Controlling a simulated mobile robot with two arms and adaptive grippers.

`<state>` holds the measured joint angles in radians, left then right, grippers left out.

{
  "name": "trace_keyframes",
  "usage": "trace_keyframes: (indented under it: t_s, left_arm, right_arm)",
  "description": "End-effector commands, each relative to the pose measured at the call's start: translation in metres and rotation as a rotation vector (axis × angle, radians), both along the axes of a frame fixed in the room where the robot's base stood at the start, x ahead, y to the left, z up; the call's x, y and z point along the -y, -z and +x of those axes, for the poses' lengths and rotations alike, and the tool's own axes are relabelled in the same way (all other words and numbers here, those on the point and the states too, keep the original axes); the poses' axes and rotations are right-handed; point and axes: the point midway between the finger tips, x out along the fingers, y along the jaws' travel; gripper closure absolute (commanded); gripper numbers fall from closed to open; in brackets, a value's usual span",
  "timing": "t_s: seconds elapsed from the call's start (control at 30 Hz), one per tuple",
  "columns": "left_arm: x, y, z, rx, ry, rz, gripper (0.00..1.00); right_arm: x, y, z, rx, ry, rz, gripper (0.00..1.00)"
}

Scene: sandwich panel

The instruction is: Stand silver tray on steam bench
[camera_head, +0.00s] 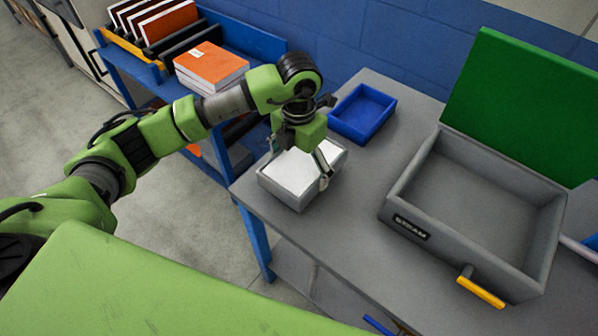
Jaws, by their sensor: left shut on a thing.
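A small silver-grey tray (322,188) with a bright, pale top face is at the left end of the grey table. My left gripper (299,163) is over it, with fingers on either side, shut on it. I cannot tell whether the tray rests on the table or is held just above it. A large grey open box (412,228), with a small dark label, a yellow handle and a raised green lid (520,105), stands on the right of the table; the label is too small to read surely. My right gripper is not in view.
A blue open bin (363,113) sits behind the tray on the grey table (330,240). The tabletop between tray and grey box is clear. A blue shelf unit (245,38) with orange-covered books (211,64) and a file rack stands at the back left.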

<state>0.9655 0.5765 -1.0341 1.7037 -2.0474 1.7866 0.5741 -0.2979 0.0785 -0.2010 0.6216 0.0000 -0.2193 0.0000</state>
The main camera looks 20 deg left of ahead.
Motion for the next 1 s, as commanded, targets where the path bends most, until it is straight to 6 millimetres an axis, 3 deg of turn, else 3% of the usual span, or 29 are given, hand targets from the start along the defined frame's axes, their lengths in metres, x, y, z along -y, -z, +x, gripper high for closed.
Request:
trace_keyframes:
  t_s: [0.2,0.53,0.57,0.87,1.0]
  left_arm:
    - [0.001,0.028,-0.001,-0.002,0.0,0.0,0.4]
    - [0.0,0.034,0.0,0.0,0.001,0.0,0.4]
    - [0.0,0.033,0.0,-0.001,0.001,0.0,0.02]
    - [0.0,0.031,0.0,-0.001,0.001,0.0,0.0]
    - [0.0,0.021,0.001,0.004,0.001,-0.001,0.0]
  right_arm:
    - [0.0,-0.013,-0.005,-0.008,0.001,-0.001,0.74]
    - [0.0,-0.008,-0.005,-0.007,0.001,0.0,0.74]
    - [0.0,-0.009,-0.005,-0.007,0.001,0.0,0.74]
    - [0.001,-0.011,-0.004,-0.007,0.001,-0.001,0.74]
    - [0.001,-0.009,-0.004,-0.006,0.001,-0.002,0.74]
